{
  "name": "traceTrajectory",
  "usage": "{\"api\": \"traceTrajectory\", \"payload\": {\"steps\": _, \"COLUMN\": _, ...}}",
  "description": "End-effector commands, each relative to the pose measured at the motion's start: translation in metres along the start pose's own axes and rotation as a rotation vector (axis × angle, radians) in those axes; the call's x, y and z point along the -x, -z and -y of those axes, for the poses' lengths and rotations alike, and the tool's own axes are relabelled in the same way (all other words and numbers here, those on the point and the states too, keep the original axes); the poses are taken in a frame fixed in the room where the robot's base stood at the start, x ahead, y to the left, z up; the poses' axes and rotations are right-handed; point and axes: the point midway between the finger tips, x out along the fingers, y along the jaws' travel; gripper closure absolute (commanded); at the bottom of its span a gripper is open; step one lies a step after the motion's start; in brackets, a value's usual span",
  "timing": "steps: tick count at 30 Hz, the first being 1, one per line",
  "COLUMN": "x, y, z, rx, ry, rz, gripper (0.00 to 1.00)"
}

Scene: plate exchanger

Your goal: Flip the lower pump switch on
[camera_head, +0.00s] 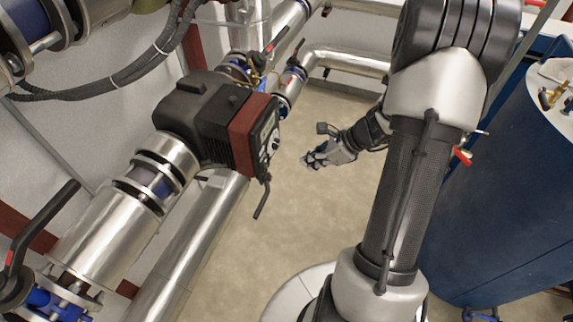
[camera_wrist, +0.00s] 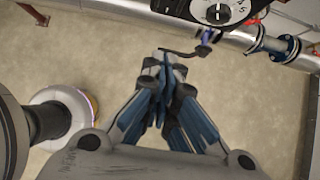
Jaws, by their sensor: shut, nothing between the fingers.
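A dark pump (camera_head: 205,115) with a red-brown band (camera_head: 243,133) sits on the silver pipe at the left in the head view. Its control panel (camera_head: 268,137) faces right and carries a small pale knob. In the wrist view, part of the panel (camera_wrist: 236,9) shows at the top edge with a round dial (camera_wrist: 217,12); the rest is cut off. I cannot tell from the panel whether the pump is on. My gripper (camera_head: 308,160) is shut and empty, right of the panel and apart from it. In the wrist view, its fingertips (camera_wrist: 165,60) lie below and left of the dial.
A dark bent lever or cable (camera_head: 262,202) hangs below the panel; it also shows just beyond my fingertips in the wrist view (camera_wrist: 188,52). Silver pipes (camera_head: 345,61) run behind. A blue tank (camera_head: 510,190) stands at the right. The floor (camera_head: 240,245) between is clear.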

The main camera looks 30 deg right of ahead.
Motion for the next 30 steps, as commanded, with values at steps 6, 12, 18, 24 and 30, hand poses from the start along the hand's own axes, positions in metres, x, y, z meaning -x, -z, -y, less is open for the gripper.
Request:
{"api": "traceTrajectory", "payload": {"steps": 6, "x": -0.033, "y": 0.002, "z": -0.002, "rx": 0.002, "ry": -0.006, "rz": 0.0, "gripper": 1.0}}
{"api": "traceTrajectory", "payload": {"steps": 12, "x": -0.077, "y": 0.002, "z": -0.002, "rx": 0.002, "ry": -0.006, "rz": -0.001, "gripper": 1.0}}
{"api": "traceTrajectory", "payload": {"steps": 18, "x": -0.11, "y": -0.009, "z": -0.001, "rx": 0.006, "ry": -0.004, "rz": 0.0, "gripper": 1.0}}
{"api": "traceTrajectory", "payload": {"steps": 24, "x": -0.123, "y": -0.025, "z": 0.0, "rx": 0.002, "ry": -0.001, "rz": -0.001, "gripper": 1.0}}
{"api": "traceTrajectory", "payload": {"steps": 30, "x": -0.127, "y": -0.029, "z": -0.001, "rx": 0.001, "ry": -0.001, "rz": 0.0, "gripper": 1.0}}
